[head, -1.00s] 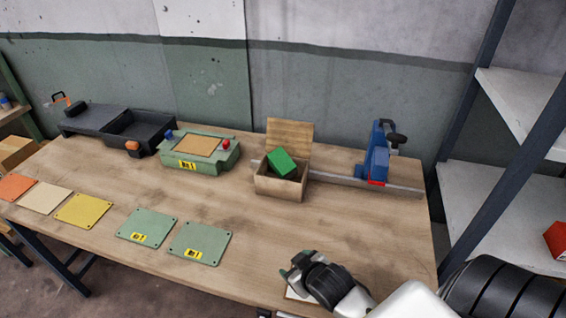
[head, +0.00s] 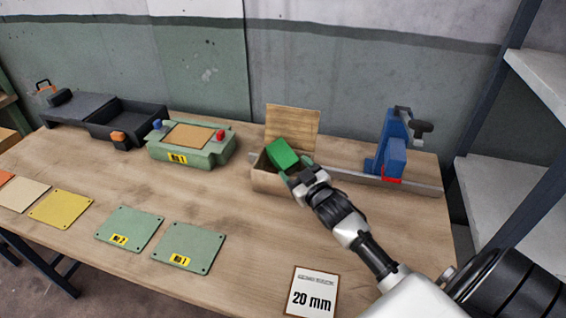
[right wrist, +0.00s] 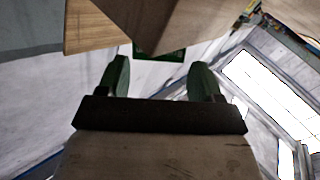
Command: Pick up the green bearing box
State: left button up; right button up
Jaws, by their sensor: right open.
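The green bearing box (head: 282,154) sits tilted in an open wooden box (head: 268,181) with a raised lid (head: 292,126). My right gripper (head: 298,168) is at the right front of the wooden box, close to the green box. In the right wrist view, its two green fingers (right wrist: 158,78) are apart with nothing between them. A dark green strip, apparently the green bearing box (right wrist: 160,53), shows beyond the fingertips. Whether the fingers touch it cannot be told. My left gripper is not in view.
A blue clamp tool (head: 391,150) on a metal rail stands right of the wooden box. A green control unit (head: 190,144) stands left. Green plates (head: 188,247) and a "20 mm" card (head: 312,292) lie in front. A black tray (head: 125,123) is at the back left.

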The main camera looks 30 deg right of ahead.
aim_at(286, 157)
jog(key=w+b, duration=0.1)
jog(key=w, duration=0.1)
jog(key=w+b, duration=0.2)
jog(key=w, duration=0.1)
jog(key=shift+d, duration=0.2)
jog(key=shift+w, duration=0.2)
jog(key=shift+s+r, duration=0.1)
jog(key=shift+c, duration=0.5)
jog(key=c, duration=0.7)
jog(key=shift+r, duration=0.1)
jog(key=shift+c, duration=0.7)
jog(key=shift+r, duration=0.15)
